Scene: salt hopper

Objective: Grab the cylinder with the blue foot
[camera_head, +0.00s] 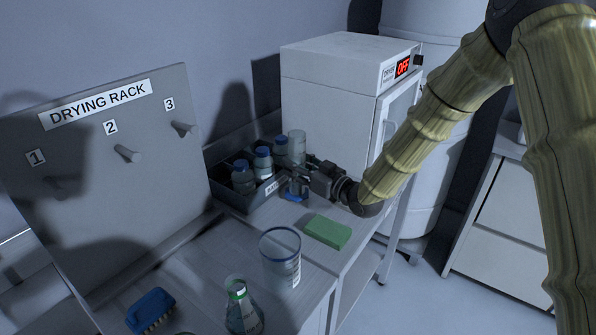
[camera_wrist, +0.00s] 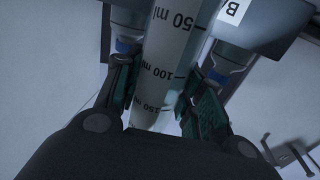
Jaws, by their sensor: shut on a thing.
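The clear graduated cylinder (camera_head: 297,146) stands upright in front of the dark bottle tray, with its blue foot (camera_head: 293,197) low at the bench top. I cannot tell whether the foot touches the bench. In the wrist view the cylinder (camera_wrist: 172,55) shows black marks of 50, 100 and 150 ml and runs between my two fingers. My gripper (camera_head: 304,172) reaches in from the right and is shut on the cylinder's body. It also shows in the wrist view (camera_wrist: 160,98), with a finger on each side. Part of the cylinder is hidden by my gripper.
The dark tray (camera_head: 232,200) holds several blue-capped bottles (camera_head: 263,162) close behind. A green block (camera_head: 327,231), a blue-rimmed beaker (camera_head: 280,260), a flask (camera_head: 242,310) and a blue brush (camera_head: 150,309) are nearer. A white oven (camera_head: 330,80) stands behind; the drying rack (camera_head: 90,150) is left.

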